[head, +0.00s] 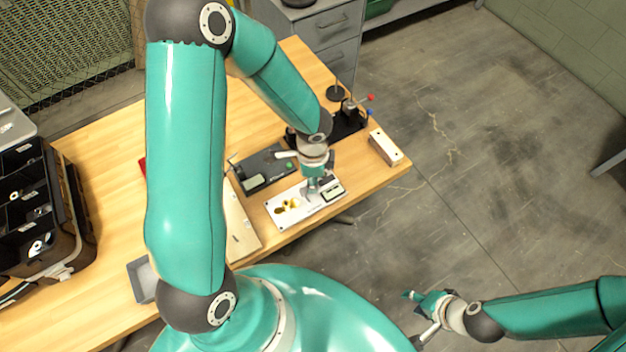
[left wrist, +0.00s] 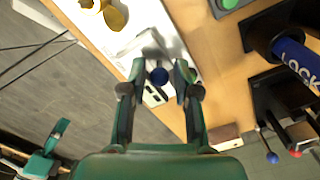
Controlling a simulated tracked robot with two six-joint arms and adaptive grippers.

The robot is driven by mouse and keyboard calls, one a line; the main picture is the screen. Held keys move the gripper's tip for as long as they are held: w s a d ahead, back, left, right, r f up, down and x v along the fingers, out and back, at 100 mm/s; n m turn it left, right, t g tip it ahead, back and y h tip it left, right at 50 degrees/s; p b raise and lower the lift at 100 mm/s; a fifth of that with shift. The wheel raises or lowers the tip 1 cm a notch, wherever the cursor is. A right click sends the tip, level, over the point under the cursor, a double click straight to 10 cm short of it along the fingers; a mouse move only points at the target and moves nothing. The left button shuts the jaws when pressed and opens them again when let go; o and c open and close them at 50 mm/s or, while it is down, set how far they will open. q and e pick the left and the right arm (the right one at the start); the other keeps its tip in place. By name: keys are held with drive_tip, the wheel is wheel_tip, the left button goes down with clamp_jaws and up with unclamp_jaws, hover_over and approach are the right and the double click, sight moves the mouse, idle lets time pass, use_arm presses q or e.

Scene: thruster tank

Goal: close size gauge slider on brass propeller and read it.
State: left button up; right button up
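The white gauge plate (head: 325,203) lies near the front edge of the wooden table, with a small dark display (head: 332,189) at its right end. The brass propeller (head: 288,205) sits on its left part; it also shows at the top of the left wrist view (left wrist: 115,18). My left gripper (head: 313,186) points down over the plate, right of the propeller. In the left wrist view its two fingers (left wrist: 160,70) stand apart on either side of a round dark-blue knob, with visible gaps. The display reading is too small to make out. My right gripper (head: 413,318) is empty, away from the table, fingers apart.
A black device (head: 262,168) lies behind the plate. A black stand (head: 349,118) with red and blue knobs and a wooden block (head: 385,147) are at the right. A beige board (head: 240,228) lies left of the plate. A black organizer (head: 40,215) stands far left.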

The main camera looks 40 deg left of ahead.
use_arm(q)
drive_tip(key=shift+f, duration=0.35)
drive_tip(key=shift+c, duration=0.2)
clamp_jaws()
